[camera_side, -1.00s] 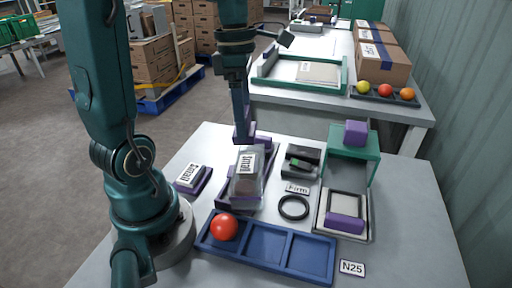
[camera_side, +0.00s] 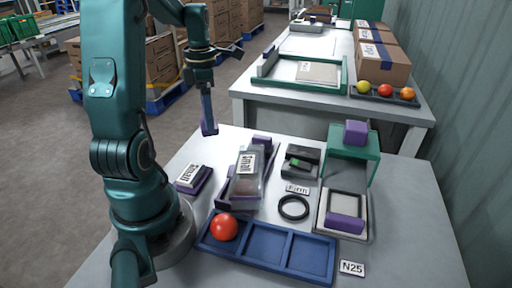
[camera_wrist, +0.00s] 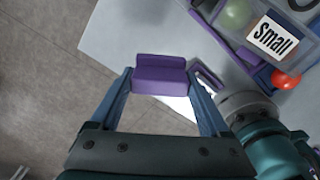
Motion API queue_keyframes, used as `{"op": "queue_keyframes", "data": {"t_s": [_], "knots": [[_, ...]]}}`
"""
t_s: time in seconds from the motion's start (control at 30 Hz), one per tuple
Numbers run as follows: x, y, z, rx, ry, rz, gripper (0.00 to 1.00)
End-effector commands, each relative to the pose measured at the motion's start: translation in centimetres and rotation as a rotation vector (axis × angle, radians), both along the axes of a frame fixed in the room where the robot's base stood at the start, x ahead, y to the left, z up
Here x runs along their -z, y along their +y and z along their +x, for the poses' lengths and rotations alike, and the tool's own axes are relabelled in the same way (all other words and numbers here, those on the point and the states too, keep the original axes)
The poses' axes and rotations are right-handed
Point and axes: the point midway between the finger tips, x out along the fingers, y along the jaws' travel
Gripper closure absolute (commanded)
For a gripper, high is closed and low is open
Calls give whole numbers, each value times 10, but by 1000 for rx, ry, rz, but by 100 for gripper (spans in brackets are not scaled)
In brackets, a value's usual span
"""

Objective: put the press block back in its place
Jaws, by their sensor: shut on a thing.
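My gripper (camera_wrist: 159,80) is shut on a purple stepped block (camera_wrist: 160,75), held between the two blue fingers in the wrist view. In the side view my gripper (camera_side: 208,118) holds it over the table's far left edge, clear of the table. A second purple block (camera_side: 355,133) sits on top of the green press stand (camera_side: 372,150). Another purple piece (camera_side: 345,222) lies in the pale framed tray (camera_side: 361,205) in front of that stand. Which of these is the press block cannot be told by looks alone.
A clear box marked Small (camera_side: 247,187) stands in a purple holder. Left of it is a low purple stand with a Small card (camera_side: 190,176). A blue tray (camera_side: 262,241) holds a red tomato (camera_side: 224,227). A black ring (camera_side: 294,207) and a dark device (camera_side: 300,161) lie right.

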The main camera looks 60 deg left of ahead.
Motion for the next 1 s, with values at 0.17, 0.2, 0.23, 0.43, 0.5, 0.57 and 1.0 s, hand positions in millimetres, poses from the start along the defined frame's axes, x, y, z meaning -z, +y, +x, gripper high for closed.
{"op": "queue_keyframes", "data": {"t_s": [0.17,0.2,0.23,0.43,0.5,0.57,1.0], "knots": [[18,-1,0,1,3,-4,60],[22,-1,0,1,3,-4,60],[25,-1,0,1,3,-4,60],[43,-1,0,1,3,-4,60],[49,-1,0,1,2,-4,60],[53,-1,0,1,2,-3,60],[64,0,0,1,0,0,60]]}}
